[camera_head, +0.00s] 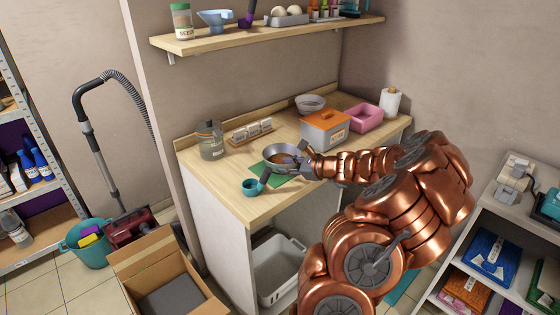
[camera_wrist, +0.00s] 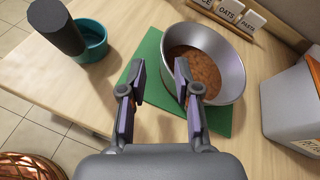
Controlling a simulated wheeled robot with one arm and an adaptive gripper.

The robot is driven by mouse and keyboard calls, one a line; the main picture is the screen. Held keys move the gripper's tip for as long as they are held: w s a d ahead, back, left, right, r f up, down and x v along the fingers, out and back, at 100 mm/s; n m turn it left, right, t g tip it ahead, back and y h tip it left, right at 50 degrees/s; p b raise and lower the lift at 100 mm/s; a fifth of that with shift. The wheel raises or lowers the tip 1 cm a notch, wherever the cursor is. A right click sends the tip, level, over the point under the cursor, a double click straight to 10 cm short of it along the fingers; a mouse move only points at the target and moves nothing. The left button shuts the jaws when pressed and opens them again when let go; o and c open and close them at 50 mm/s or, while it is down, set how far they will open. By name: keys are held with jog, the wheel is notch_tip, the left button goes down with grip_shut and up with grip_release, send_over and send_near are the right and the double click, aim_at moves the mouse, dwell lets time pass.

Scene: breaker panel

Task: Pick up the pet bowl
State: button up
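A metal pet bowl (camera_head: 279,150) with brown food in it stands upright on a green mat (camera_head: 258,170) near the counter's front. It also shows in the wrist view (camera_wrist: 232,70), ahead and to the right. My gripper (camera_head: 286,164) is at the bowl's near side. In the wrist view my gripper (camera_wrist: 161,76) has its two fingers apart, with the green mat showing between them. The right finger overlaps the bowl's near left rim; I cannot tell whether it touches. In the head view my gripper and arm hide part of the bowl's right side.
A shelf (camera_head: 270,36) hangs above.

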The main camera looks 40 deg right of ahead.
aim_at(275, 165)
jog(key=shift+p+x, duration=0.9)
jog(key=shift+x, duration=1.95)
jog(key=shift+d, duration=0.15)
grip_shut()
